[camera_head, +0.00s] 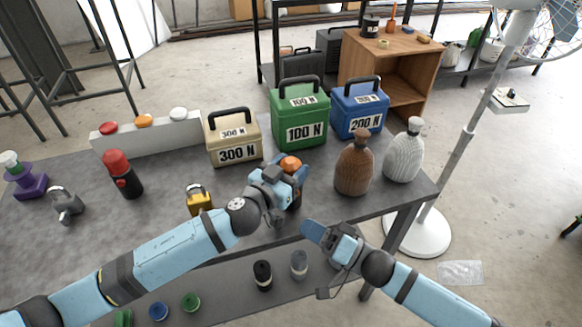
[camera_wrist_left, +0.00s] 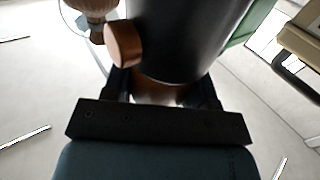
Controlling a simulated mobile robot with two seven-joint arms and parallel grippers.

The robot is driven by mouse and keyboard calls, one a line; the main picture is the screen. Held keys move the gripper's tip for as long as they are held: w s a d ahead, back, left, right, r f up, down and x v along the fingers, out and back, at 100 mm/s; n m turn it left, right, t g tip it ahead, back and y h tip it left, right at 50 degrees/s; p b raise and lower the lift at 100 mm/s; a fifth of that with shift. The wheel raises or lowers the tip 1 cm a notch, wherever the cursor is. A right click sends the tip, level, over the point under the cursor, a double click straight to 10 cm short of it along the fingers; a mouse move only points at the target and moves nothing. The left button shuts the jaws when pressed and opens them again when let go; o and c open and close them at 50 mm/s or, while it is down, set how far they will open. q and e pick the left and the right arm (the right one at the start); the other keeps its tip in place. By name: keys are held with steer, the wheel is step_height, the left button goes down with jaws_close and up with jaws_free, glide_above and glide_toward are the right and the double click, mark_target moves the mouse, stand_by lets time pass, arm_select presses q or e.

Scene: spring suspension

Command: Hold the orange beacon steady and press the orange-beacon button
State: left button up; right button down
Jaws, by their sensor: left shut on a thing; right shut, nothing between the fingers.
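The orange beacon has an orange top (camera_head: 290,163) showing above my left gripper (camera_head: 287,182), which is shut on it near the table's front edge. My gripper hides most of its dark body in the head view. In the left wrist view its black body (camera_wrist_left: 175,40) fills the upper middle, with an orange-brown round button (camera_wrist_left: 123,42) sticking out of its side. My left fingers show on either side of its near end. My right gripper (camera_head: 315,233) is shut and empty, lower and to the right of the beacon, apart from it.
A white panel (camera_head: 150,140) at the back left carries red, orange (camera_head: 143,120) and white domes. A red beacon (camera_head: 122,175) and a yellow padlock (camera_head: 199,199) stand left. Weight boxes (camera_head: 300,120) stand behind. Brown (camera_head: 355,165) and grey (camera_head: 404,152) bottles stand right of the beacon.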

stand_by(0.3)
arm_select(q)
steer(key=o, duration=1.1)
steer(key=shift+c, duration=0.2)
